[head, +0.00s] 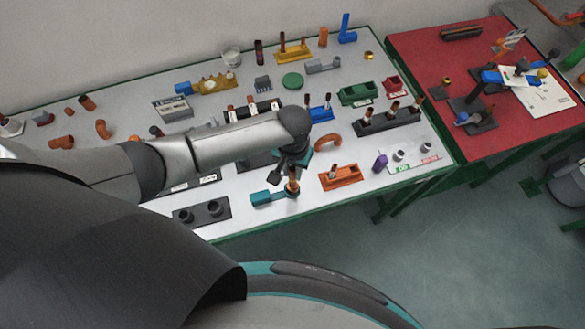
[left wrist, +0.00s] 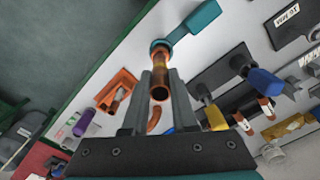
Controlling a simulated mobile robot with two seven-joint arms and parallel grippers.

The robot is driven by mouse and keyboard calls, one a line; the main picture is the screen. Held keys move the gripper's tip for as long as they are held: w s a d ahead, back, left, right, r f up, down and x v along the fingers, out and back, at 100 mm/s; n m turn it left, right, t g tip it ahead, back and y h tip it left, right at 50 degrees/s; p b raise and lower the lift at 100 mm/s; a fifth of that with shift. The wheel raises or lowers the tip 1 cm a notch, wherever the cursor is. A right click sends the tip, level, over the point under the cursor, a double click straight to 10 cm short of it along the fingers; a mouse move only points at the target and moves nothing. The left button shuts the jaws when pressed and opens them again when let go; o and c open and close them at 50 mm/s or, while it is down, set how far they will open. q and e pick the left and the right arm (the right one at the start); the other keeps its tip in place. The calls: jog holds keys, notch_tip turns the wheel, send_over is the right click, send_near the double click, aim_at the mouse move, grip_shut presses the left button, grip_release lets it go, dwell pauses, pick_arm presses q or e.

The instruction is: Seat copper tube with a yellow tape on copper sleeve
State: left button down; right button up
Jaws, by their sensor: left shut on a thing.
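My left gripper (head: 290,176) is over the front edge of the white table, with its fingers pointing down. In the left wrist view its two fingers (left wrist: 160,92) are closed around an upright copper tube (left wrist: 160,84), whose open end faces the camera. The tube also shows below the gripper in the head view (head: 293,185). It stands at the ring end of a teal holder (head: 267,197), also seen in the left wrist view (left wrist: 204,18). Whether the tube touches or enters the ring is unclear. My right gripper is not in view.
An orange fixture (head: 346,182) with an upright piece stands right of the gripper, a purple block (head: 381,161) beyond it. A dark two-post block (head: 186,215) lies to the left. Several fixtures crowd the table behind. A red table (head: 420,60) adjoins at right.

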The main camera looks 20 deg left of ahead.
pick_arm(q)
jog(key=shift+f+b, duration=0.55)
jog(key=shift+f, duration=0.55)
jog(key=c, duration=0.6)
grip_release()
jog(key=shift+r, duration=0.1)
notch_tip(320, 180, up, 15)
jog(key=shift+r+p, duration=0.1)
jog(key=shift+p, duration=0.95)
